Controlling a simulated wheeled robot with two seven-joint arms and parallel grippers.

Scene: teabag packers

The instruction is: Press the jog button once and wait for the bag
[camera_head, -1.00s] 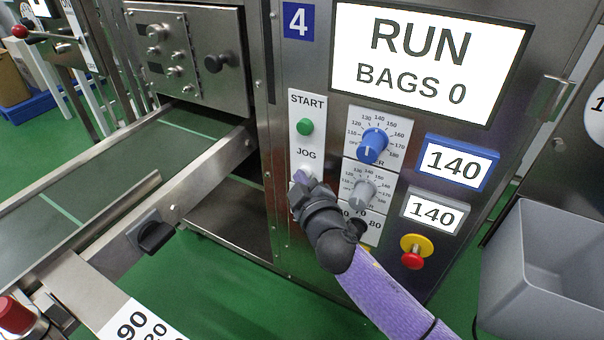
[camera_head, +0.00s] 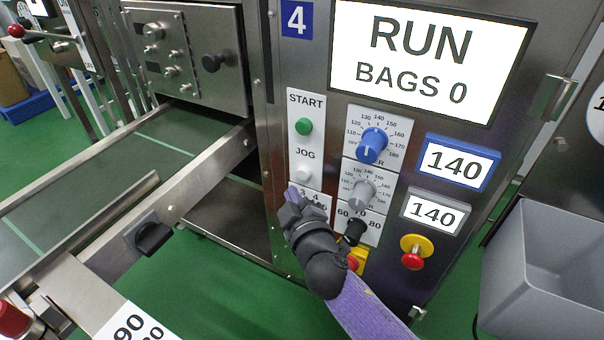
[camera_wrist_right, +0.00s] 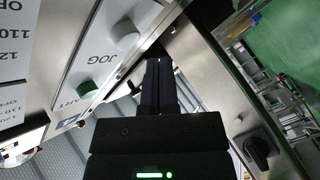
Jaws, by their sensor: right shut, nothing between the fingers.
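The white jog button (camera_head: 304,173) sits below the JOG label on the white strip of the machine's front panel. It also shows in the wrist view (camera_wrist_right: 123,31). My right gripper (camera_head: 294,197) is shut and empty, with its tips a little below the jog button and apart from it. In the wrist view its dark fingers (camera_wrist_right: 160,75) lie beside the panel. The screen (camera_head: 428,62) reads RUN and BAGS 0. No bag is visible on the conveyor belt (camera_head: 100,190). My left gripper is not in view.
A green start button (camera_head: 303,126) is above the jog button. Blue (camera_head: 372,144) and grey (camera_head: 360,193) dials and a black knob (camera_head: 355,231) are close by on the right. A red stop button (camera_head: 412,261) is lower right. A grey bin (camera_head: 545,275) stands at right.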

